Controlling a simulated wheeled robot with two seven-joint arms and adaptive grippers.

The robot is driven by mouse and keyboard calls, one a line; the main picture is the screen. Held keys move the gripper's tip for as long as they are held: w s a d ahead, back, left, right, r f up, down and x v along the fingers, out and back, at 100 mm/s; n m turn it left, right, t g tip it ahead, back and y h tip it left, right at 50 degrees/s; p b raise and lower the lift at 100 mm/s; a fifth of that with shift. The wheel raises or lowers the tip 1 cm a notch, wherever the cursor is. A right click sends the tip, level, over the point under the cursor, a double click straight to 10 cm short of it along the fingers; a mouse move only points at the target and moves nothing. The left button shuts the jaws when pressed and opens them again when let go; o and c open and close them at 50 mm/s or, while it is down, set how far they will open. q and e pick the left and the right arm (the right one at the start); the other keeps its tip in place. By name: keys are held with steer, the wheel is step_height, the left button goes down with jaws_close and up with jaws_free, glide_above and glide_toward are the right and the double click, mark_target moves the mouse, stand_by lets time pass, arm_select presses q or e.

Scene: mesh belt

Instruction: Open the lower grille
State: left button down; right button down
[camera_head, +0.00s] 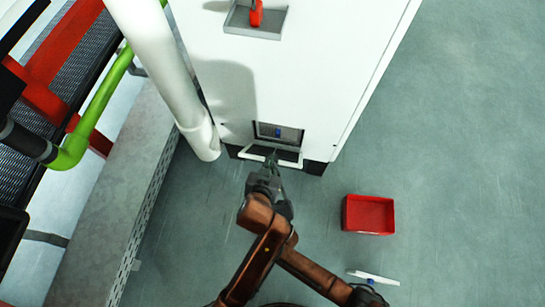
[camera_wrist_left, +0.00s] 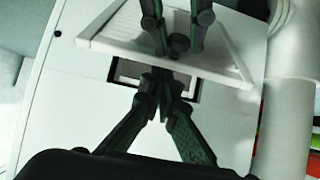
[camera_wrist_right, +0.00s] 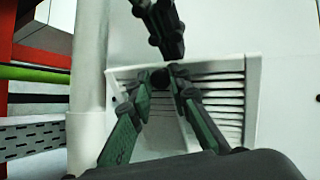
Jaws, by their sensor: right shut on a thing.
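The lower grille (camera_head: 290,157) is a white slatted panel low on the white cabinet, tilted outward below its dark-rimmed opening (camera_head: 292,134). It also shows in the left wrist view (camera_wrist_left: 118,28) and the right wrist view (camera_wrist_right: 225,100). My right gripper (camera_wrist_right: 160,85) is shut on a dark round knob (camera_wrist_right: 160,77) on the grille's face. My left gripper (camera_wrist_left: 167,92) has its fingertips together beside the grille's edge, in front of the opening. I cannot tell whether they touch the panel. In the head view my wrists partly cover the grille.
A small blue thing (camera_head: 278,132) is inside the opening. A white pipe (camera_head: 165,65) stands left of the cabinet. An open red box (camera_head: 368,215) lies on the floor to the right. A grey tray with a red thing (camera_head: 256,14) is higher on the cabinet. Floor at far right is clear.

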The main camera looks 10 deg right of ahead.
arm_select(q)
steer(key=shift+s+a+f, duration=0.1)
steer(key=shift+s+f, duration=0.1)
steer(key=shift+f, duration=0.4)
arm_select(e)
steer(key=c, duration=2.1)
jaws_free()
steer(key=shift+w+r, duration=0.25)
steer(key=shift+w, duration=0.05)
steer(key=shift+r, duration=0.1)
arm_select(q)
steer(key=shift+f, duration=0.1)
arm_select(e)
steer(key=shift+s, duration=0.1)
